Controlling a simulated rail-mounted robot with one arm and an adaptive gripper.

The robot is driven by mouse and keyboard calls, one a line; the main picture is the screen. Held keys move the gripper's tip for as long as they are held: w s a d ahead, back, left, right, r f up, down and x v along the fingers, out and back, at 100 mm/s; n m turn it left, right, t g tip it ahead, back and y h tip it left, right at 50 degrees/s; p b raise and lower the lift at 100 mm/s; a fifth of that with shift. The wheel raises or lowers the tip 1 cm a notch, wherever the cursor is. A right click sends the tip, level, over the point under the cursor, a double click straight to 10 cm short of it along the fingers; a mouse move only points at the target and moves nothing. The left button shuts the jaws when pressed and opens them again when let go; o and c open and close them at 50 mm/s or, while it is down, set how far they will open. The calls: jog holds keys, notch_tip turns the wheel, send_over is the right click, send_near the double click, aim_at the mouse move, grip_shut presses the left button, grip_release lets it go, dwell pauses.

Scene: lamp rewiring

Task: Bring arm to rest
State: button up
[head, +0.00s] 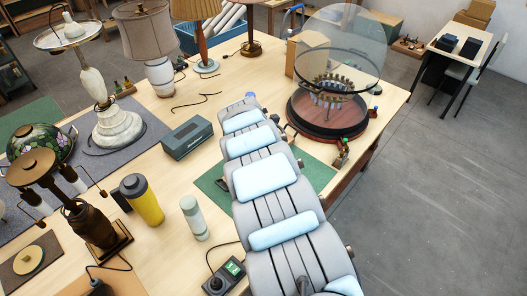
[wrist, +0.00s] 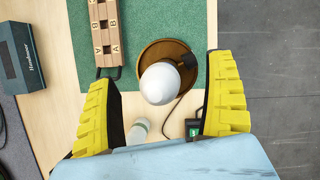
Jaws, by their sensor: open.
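My gripper (wrist: 163,68) shows in the wrist view as two yellow ridged fingers spread wide, with nothing held between them. Below it in that view, a white rounded bulb-like piece (wrist: 160,84) sits over a round brown base (wrist: 178,50) on a green mat (wrist: 145,25). I cannot tell its height below the fingers. In the head view my grey and pale blue arm (head: 265,175) stretches from the bottom edge over the workbench. Its far end is near the mat (head: 209,187), and the fingers are hidden there.
A lettered wooden block (wrist: 107,35) lies on the mat. A grey-green box (head: 187,136), yellow tumbler (head: 143,200), pale bottle (head: 195,217) and small device with a green screen (head: 232,268) stand left of my arm. A glass-domed gear piece (head: 328,115) stands right. Lamps crowd the far left.

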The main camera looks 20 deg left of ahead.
jog(key=shift+c, duration=0.4)
jog(key=shift+f, duration=0.1)
grip_shut()
jog(key=shift+a+f+m+b, duration=0.1)
jog(key=shift+f+m+b, duration=0.25)
jog(key=shift+b, duration=0.55)
jog(key=m+h+b, duration=0.1)
jog(key=m+b, duration=0.1)
jog(key=b, duration=0.1)
jog(key=m+b, duration=0.2)
jog(key=b, duration=0.2)
jog(key=shift+m+g+h, duration=0.25)
jog(key=shift+g+h, duration=0.15)
jog(key=shift+m+b, duration=0.6)
jog(key=shift+b, duration=0.4)
jog(key=shift+a+r+m, duration=0.1)
jog(key=shift+r+m, duration=0.1)
jog(key=shift+m, duration=0.1)
jog(key=shift+r+m+g+h, duration=0.15)
jog(key=shift+m+g+h, duration=0.25)
jog(key=shift+m, duration=0.1)
jog(key=shift+d, duration=0.2)
jog(key=shift+o, duration=0.4)
grip_release()
